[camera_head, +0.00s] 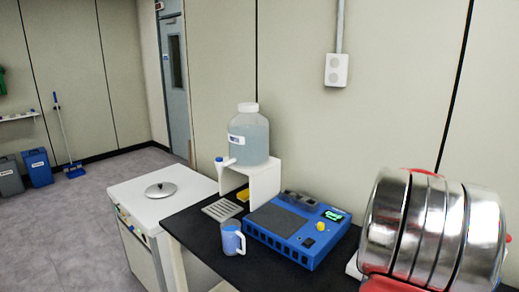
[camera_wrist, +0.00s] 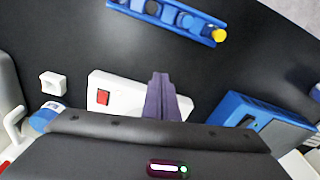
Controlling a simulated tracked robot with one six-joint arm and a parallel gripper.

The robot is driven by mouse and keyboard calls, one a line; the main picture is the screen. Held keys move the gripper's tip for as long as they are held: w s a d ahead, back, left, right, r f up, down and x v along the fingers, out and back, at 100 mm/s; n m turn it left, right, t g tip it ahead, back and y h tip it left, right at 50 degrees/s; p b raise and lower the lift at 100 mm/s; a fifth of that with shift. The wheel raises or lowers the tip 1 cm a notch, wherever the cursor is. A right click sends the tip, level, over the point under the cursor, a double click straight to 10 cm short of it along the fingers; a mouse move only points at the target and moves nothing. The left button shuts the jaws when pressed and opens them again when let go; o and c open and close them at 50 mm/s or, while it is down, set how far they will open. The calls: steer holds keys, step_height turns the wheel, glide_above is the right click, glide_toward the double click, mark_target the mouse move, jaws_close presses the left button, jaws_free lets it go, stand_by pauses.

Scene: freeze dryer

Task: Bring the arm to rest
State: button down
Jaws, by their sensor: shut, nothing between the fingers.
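My gripper (camera_wrist: 161,82) shows in the wrist view as two dark purple fingers, pressed together with nothing between them. They point over the black bench top (camera_wrist: 150,45). Behind their tips is a white box with a red switch (camera_wrist: 104,97); I cannot tell the height of the fingers above it. My arm and gripper are not recognisable in the head view.
The bench holds a blue device (camera_head: 297,232), a mug (camera_head: 232,240), and a water jug (camera_head: 249,137) on a white stand (camera_head: 265,184). A shiny metal drum (camera_head: 383,225) fills the right. The wrist view shows a blue rack (camera_wrist: 165,14). Floor at left is open.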

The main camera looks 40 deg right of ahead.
steer(key=w+a+r+n, duration=0.2)
steer(key=w+a, duration=0.1)
steer(key=a, duration=0.5)
steer(key=w+a+r+n+t, duration=0.1)
steer(key=w+a+r, duration=0.15)
steer(key=a, duration=0.45)
steer(key=w+a+r+n, duration=0.1)
steer(key=w+a+n, duration=0.15)
steer(key=a, duration=0.55)
steer(key=a+r+n+t, duration=0.2)
steer(key=a+r+n, duration=0.1)
steer(key=a, duration=0.9)
steer(key=a+r+n+t+y, duration=0.1)
steer(key=a+n, duration=0.3)
steer(key=a, duration=0.9)
steer(key=shift+s+r+n+t, duration=0.35)
steer(key=shift+r+t, duration=0.25)
steer(key=shift+r, duration=0.3)
